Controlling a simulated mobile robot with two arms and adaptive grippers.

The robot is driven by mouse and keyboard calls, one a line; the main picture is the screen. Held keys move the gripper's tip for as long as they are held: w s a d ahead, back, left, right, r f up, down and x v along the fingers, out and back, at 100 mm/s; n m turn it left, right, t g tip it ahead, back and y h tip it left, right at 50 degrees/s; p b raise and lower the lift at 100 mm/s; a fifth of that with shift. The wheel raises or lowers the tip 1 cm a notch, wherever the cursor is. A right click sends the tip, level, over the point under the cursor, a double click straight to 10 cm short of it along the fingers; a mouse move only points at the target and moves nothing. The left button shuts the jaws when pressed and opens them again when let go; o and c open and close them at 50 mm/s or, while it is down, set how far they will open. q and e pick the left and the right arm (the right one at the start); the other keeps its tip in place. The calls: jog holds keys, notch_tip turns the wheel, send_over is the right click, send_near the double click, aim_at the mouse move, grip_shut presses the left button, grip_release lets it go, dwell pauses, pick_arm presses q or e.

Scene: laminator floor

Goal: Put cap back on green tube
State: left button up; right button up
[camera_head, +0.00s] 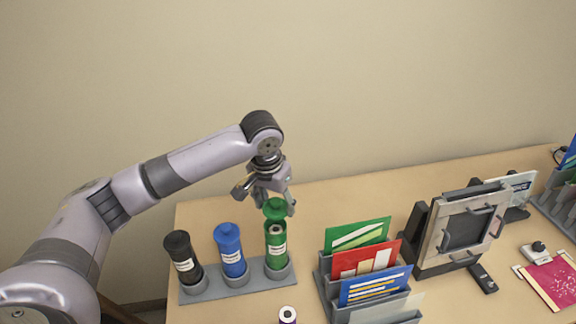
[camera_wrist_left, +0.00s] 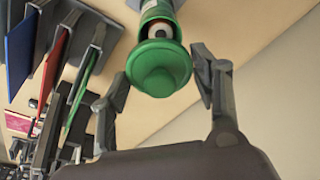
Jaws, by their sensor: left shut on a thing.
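The green tube (camera_head: 277,257) stands in the right place of a grey rack (camera_head: 232,289). Its top is open, and a pale rolled item (camera_head: 276,229) shows inside. The green cap (camera_head: 274,209) is just above the tube's mouth, slightly off to one side and apart from its rim. My left gripper (camera_head: 270,207) comes down from above and is shut on the cap. In the left wrist view the cap (camera_wrist_left: 158,68) sits between the two fingers, with the tube (camera_wrist_left: 157,8) behind it. My right gripper is not in view.
A black capped tube (camera_head: 183,258) and a blue capped tube (camera_head: 230,250) stand left in the rack. A file sorter with coloured folders (camera_head: 366,262) is close on the right. A small roll (camera_head: 288,314) lies in front. A laminator-like device (camera_head: 465,230) stands further right.

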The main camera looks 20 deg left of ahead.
pick_arm(q)
jog(key=shift+w+r, duration=0.1)
jog(key=shift+r, duration=0.25)
jog(key=shift+s+a+f, duration=0.2)
jog(key=shift+s+f, duration=0.05)
jog(key=shift+f, duration=0.4)
notch_tip(320, 180, down, 3)
jog(key=shift+w+f, duration=0.15)
jog(key=shift+f, duration=0.85)
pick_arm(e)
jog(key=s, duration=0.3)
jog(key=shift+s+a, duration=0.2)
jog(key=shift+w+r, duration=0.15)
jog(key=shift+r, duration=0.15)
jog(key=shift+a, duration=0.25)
